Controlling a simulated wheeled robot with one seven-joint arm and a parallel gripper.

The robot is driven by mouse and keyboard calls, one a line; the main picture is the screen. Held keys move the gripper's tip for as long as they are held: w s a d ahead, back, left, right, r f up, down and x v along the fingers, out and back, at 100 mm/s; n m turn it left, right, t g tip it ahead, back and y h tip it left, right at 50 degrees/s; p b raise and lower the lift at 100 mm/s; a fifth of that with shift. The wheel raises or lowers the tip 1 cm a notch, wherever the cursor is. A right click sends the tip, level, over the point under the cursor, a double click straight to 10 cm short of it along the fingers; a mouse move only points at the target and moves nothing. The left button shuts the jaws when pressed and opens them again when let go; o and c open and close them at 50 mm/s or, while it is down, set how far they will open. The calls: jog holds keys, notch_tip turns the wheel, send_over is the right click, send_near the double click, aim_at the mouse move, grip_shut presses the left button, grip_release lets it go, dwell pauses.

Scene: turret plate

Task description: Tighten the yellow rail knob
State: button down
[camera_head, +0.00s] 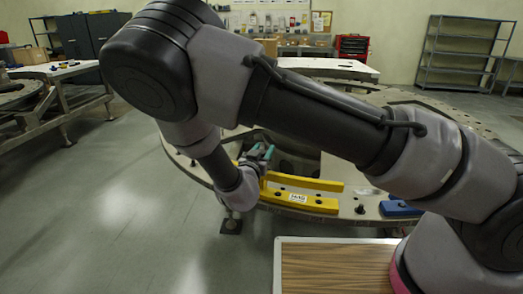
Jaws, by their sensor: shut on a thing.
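The yellow rail (318,203) lies on the near edge of the round turret plate (340,221), with a white label on its front face. A second yellow bar (312,183) runs behind it, and a yellow upright part stands at its left end. My gripper (261,152), with teal fingertips, is at this left end, just above the yellow part. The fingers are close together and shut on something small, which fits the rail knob. The knob itself is hidden by the fingers, so its seating cannot be seen.
A blue block (398,208) and a small black knob (360,209) sit on the plate to the right. A wood-topped table (335,268) stands in front. My arm crosses above the plate and hides much of it. Open floor lies to the left.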

jog(key=shift+s+d+m+g+h, duration=0.25)
jog(key=shift+d+m+g+h, duration=0.1)
jog(key=shift+m+g+h, duration=1.45)
jog(key=shift+s+d+m+g+h, duration=0.3)
jog(key=shift+m+g+h, duration=1.05)
jog(key=shift+h, duration=0.8)
jog(key=shift+s+d+m+g+h, duration=0.2)
jog(key=shift+d+m+g+h, duration=0.15)
jog(key=shift+m+g+h, duration=1.3)
jog(key=shift+m+h, duration=0.3)
jog(key=shift+h, duration=0.2)
jog(key=shift+c, duration=1.8)
grip_release()
